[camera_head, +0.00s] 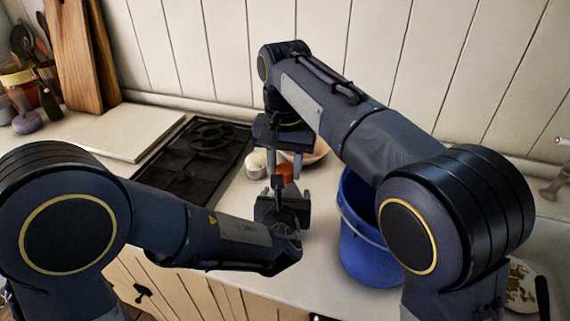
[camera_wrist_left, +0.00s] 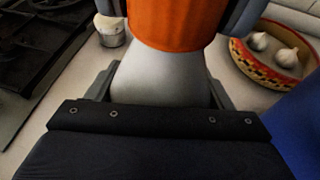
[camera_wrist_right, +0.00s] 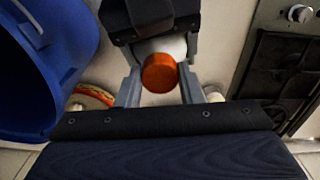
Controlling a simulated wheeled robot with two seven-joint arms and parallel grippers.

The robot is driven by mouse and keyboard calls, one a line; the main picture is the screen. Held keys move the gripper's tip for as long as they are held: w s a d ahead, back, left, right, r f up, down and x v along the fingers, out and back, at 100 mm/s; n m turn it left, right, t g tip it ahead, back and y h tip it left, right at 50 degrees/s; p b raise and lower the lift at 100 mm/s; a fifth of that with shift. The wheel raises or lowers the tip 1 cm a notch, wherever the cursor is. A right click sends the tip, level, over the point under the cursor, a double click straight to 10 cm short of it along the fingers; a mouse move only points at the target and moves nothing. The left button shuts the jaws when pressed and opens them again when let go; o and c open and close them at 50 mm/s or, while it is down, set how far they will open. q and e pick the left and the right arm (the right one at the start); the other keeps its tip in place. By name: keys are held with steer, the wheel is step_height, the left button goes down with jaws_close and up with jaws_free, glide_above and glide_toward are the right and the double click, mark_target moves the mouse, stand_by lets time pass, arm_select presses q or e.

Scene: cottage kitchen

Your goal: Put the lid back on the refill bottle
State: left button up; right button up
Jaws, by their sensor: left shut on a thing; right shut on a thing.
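The refill bottle (camera_wrist_left: 160,78) has a white body that widens downward; in the left wrist view it sits between the fingers of my left gripper (camera_head: 281,200), which is shut on it. The orange lid (camera_head: 286,171) is at the bottle's top, and it also shows as a round orange top in the right wrist view (camera_wrist_right: 159,73). My right gripper (camera_wrist_right: 160,84) is shut on the lid, above my left gripper. In the left wrist view the lid's lower edge meets the white body; I cannot tell whether it is fully seated. Little of the bottle shows in the head view.
A blue bucket (camera_head: 365,245) stands close on the right. A patterned bowl with garlic (camera_wrist_left: 243,62) and a small white jar (camera_head: 257,163) are behind the grippers. A black gas hob (camera_head: 190,165) lies left; a white board (camera_head: 120,130) is beyond it.

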steer(key=o, duration=1.1)
steer(key=shift+r, duration=2.3)
steer(key=shift+c, duration=0.6)
steer(key=n, duration=0.3)
steer(key=shift+r, duration=0.4)
steer(key=n, duration=0.2)
steer(key=r+n, duration=0.1)
steer(key=n, duration=0.2)
steer(key=r+n, duration=0.1)
steer(key=n, duration=0.3)
steer(key=shift+r, duration=0.3)
steer(key=shift+f, duration=0.1)
